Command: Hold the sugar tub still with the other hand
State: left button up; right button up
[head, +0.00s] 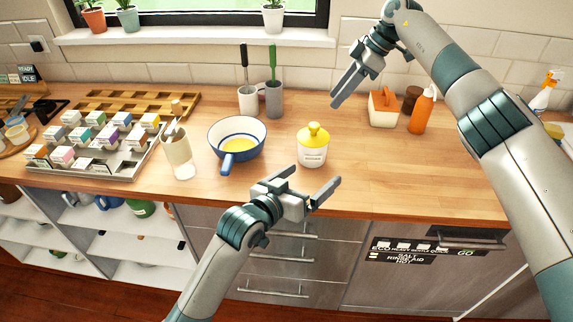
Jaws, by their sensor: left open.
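The sugar tub (313,150) is a small white tub with dark lettering and a yellow lid with a round knob. It stands upright on the wooden counter, lid on. My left gripper (322,184) is open and empty, just in front of the tub near the counter's front edge. Its fingers point up and to the right, and I see no contact with the tub. My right gripper (337,100) hangs above the counter, behind and to the right of the tub, apart from it. Whether its fingers are open is unclear; nothing shows in them.
A blue-rimmed pan (254,133) with yellow contents stands left of the tub. An orange-topped container (383,115) and orange bottle (421,112) stand right. A cream cup (179,152) is left.

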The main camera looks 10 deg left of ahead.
aim_at(313, 143)
pick_arm(q)
jog(key=w+a+y, duration=0.2)
jog(key=w+a, duration=0.1)
jog(key=a, duration=0.3)
jog(key=shift+w+r+m+t+y, duration=0.2)
jog(key=shift+r+m+t+y, duration=0.1)
jog(key=shift+m+t, duration=0.1)
jog(key=shift+d, duration=0.1)
jog(key=x, duration=1.7)
jog(key=shift+w+d+f, duration=0.1)
jog(key=shift+d+f, duration=0.05)
jog(key=shift+f, duration=0.05)
jog(key=c, duration=1.4)
